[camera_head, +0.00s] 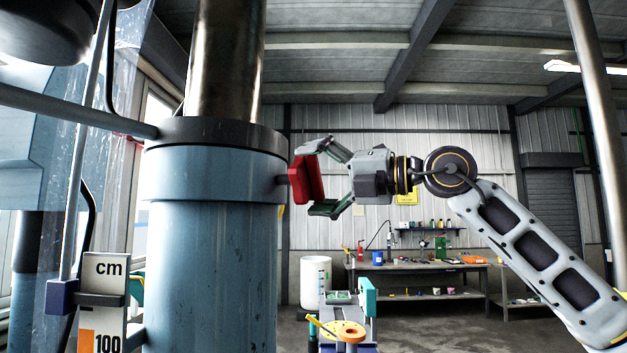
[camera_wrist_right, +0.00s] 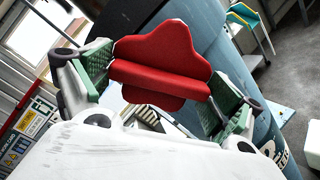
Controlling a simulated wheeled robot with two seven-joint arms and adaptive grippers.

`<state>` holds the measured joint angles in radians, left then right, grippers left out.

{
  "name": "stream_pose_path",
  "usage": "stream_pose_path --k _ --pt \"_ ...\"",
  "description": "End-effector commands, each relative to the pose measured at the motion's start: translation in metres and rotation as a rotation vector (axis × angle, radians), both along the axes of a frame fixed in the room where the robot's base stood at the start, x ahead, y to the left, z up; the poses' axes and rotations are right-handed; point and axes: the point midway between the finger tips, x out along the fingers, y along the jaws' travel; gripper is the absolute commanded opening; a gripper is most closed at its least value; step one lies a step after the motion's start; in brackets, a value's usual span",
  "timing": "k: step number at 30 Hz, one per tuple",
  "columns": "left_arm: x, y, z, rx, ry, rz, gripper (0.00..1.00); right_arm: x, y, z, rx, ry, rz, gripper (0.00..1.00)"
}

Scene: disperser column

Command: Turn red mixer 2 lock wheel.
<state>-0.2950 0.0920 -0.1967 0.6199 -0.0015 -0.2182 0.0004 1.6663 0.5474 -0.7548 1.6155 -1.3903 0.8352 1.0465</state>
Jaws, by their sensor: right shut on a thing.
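The red lock wheel (camera_head: 307,180) sits on the right side of the blue mixer column (camera_head: 212,250), near its dark upper collar. It shows as a lobed red knob in the right wrist view (camera_wrist_right: 160,66). My right gripper (camera_head: 322,178) comes from the right and is shut on the wheel, one finger above it and one below. In the right wrist view its green-padded fingers (camera_wrist_right: 152,88) stand on either side of the wheel. My left gripper is not in view.
A cart (camera_head: 347,333) with a yellow-orange disc stands low in front. A workbench (camera_head: 420,267) with small items is at the back wall. A cm scale (camera_head: 103,300) and thin pipes stand at the left. Open floor lies around the cart.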

Motion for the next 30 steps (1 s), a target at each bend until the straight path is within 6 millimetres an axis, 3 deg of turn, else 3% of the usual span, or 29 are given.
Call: stream_pose_path --k 2,3,4,20,30 --pt "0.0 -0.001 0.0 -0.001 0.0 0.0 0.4 0.0 0.0 0.0 -0.001 0.0 0.0 0.68" --pt "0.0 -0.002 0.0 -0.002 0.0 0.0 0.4 0.0 0.0 0.0 -0.001 0.0 0.0 0.96" --pt "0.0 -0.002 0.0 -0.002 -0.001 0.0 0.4 0.0 0.0 0.0 -0.001 0.0 0.0 0.99" --pt "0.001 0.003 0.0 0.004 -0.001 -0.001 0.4 -0.001 -0.003 0.0 0.0 -0.001 -0.001 1.0" --pt "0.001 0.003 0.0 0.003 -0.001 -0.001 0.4 -0.011 -0.029 -0.001 -0.001 -0.002 -0.002 1.0"
